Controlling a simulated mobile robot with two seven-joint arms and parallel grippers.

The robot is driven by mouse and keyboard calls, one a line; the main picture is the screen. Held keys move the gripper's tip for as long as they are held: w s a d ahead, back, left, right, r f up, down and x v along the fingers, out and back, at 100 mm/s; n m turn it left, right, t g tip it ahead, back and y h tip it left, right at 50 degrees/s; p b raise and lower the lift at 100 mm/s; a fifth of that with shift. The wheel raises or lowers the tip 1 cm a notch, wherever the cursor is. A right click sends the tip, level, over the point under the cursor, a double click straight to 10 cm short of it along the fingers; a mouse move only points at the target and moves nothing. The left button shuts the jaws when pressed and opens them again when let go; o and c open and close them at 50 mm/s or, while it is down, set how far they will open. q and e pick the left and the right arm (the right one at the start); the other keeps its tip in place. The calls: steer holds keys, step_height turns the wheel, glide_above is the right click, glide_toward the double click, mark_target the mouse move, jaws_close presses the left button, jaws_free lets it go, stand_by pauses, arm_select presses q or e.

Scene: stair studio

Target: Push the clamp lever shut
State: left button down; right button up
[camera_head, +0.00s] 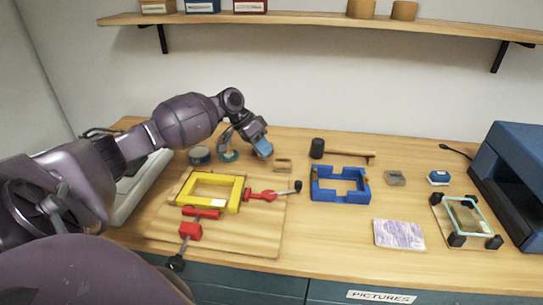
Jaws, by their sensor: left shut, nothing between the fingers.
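A yellow frame (236,195) lies on a wooden board (250,236) on the bench. One red clamp (262,195) sits at the frame's right side, its lever reaching right to a black knob (297,186). A second red clamp (190,231) sits at the front side, its lever reaching toward the bench's front edge and ending in a black knob (176,262). I cannot tell how far either lever is closed. My left gripper (263,151) is shut and empty, behind the frame and apart from both clamps. My right gripper is out of view.
Tape rolls (199,155) stand behind the board. A blue frame (340,184), a mallet (342,154) and a patterned tile (399,234) lie to the right. A glass piece in a cornered holder (467,218) and a blue machine (510,185) are far right. A shelf (320,24) hangs above.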

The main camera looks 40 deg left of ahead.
arm_select(q)
steer(key=x, duration=0.7)
steer(key=shift+w+d+f, duration=0.1)
steer(key=shift+d+f, duration=0.05)
steer(key=shift+f, duration=0.1)
steer(key=d, duration=0.3)
steer(key=shift+f, duration=0.3)
steer(key=shift+s+d+p, duration=0.3)
steer(key=shift+s+d, duration=0.05)
steer(key=shift+d, duration=0.2)
steer(key=shift+d+f, duration=0.1)
steer(key=shift+d, duration=0.05)
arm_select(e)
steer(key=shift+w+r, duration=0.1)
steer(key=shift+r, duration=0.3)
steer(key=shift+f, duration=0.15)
